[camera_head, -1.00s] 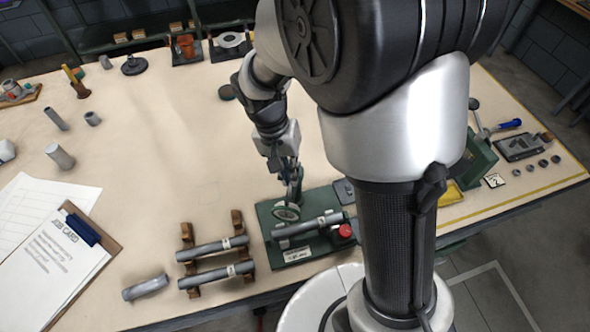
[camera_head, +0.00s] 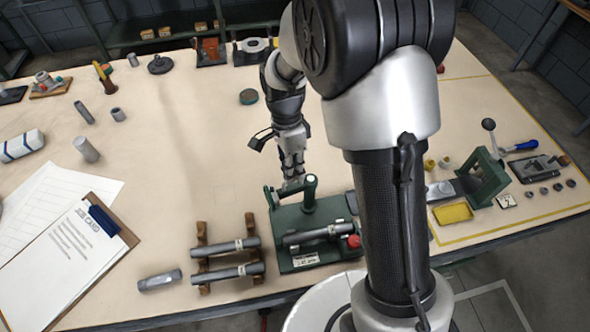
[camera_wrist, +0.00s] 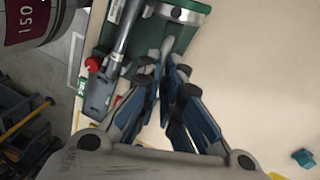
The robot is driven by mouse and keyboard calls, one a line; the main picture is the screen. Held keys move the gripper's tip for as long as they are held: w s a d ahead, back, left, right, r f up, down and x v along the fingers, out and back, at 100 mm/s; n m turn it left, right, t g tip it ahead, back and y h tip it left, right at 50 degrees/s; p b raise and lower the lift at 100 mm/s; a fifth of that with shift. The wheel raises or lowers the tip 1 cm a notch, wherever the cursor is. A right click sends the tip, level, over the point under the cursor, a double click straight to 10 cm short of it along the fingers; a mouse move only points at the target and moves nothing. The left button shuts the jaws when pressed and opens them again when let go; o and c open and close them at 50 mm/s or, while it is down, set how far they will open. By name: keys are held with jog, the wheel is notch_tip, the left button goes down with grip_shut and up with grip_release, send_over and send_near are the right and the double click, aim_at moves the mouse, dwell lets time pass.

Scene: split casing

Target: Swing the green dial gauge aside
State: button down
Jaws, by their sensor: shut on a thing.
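The green dial gauge (camera_head: 291,190) stands on the green fixture base (camera_head: 285,258). Its arm runs left from the top of the upright post, and its dial end lies off to the left of the clamped bar. My gripper (camera_head: 293,183) is at the arm from behind. In the wrist view, my gripper (camera_wrist: 167,66) is shut on a small grey part of the gauge beside the base. The fingers hide most of the held part. A grey bar (camera_head: 318,235) with a label lies in the fixture, beside a red knob (camera_head: 354,241).
Two grey bars rest on a wooden rack (camera_head: 203,262) left of the fixture. A loose bar (camera_head: 160,280) and a clipboard (camera_head: 70,250) lie farther left. A green stand (camera_head: 487,180) and a yellow tray (camera_head: 453,213) are on the right. The table behind the fixture's left side is clear.

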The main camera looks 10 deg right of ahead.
jog(key=shift+w+f+m, duration=0.1)
jog(key=shift+m, duration=0.4)
jog(key=c, duration=1.7)
grip_release()
jog(key=shift+w, duration=0.2)
jog(key=r, duration=0.4)
jog(key=w+r, duration=0.1)
jog(key=r, duration=0.3)
jog(key=w+r, duration=0.1)
jog(key=r, duration=0.3)
jog(key=shift+w+a, duration=0.1)
jog(key=shift+w, duration=0.05)
